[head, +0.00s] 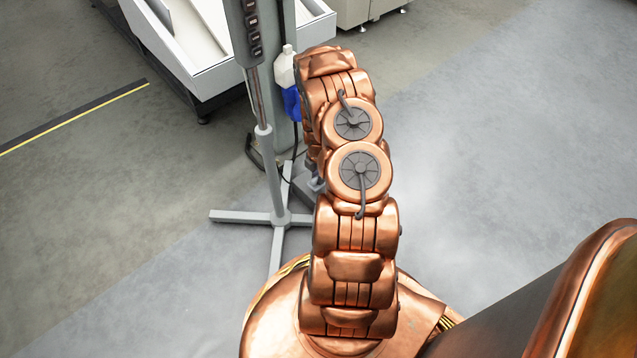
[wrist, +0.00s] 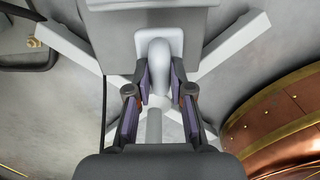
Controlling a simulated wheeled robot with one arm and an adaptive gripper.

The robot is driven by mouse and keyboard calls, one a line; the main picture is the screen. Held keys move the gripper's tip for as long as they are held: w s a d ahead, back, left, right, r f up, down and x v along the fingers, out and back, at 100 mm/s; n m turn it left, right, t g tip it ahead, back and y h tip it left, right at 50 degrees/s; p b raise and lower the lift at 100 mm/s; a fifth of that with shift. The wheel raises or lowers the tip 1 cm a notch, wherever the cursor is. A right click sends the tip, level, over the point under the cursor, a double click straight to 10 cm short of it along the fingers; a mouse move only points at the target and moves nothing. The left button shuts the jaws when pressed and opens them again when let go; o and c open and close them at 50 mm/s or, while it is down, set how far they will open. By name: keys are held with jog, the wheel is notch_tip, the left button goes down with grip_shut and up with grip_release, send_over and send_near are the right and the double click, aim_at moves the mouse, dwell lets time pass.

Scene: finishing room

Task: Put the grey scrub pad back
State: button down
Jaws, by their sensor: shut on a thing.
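In the wrist view, my gripper (wrist: 160,90) is shut on a pale grey, rounded, handle-like piece (wrist: 159,62), with one finger on each side of it. A pale plate shows behind this piece, against a wider grey panel (wrist: 110,38). I cannot tell whether the held piece belongs to the grey scrub pad; no pad is clearly seen apart from it. In the head view, my arm hides the gripper and what it holds.
A grey post stand (head: 267,160) with a cross-shaped foot stands left of my arm. A white bottle (head: 285,68) and a blue item (head: 292,103) are beside its upper part. A white-sided tray unit (head: 170,50) stands behind. Floor on the right is clear.

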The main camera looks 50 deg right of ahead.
notch_tip(320, 180, down, 4)
jog(key=shift+s+r+b, duration=0.1)
jog(key=shift+r+b, duration=0.05)
jog(key=shift+b, duration=0.75)
jog(key=shift+r, duration=0.1)
jog(key=c, duration=1)
grip_release()
jog(key=shift+c, duration=0.2)
notch_tip(320, 180, up, 12)
jog(key=p, duration=0.5)
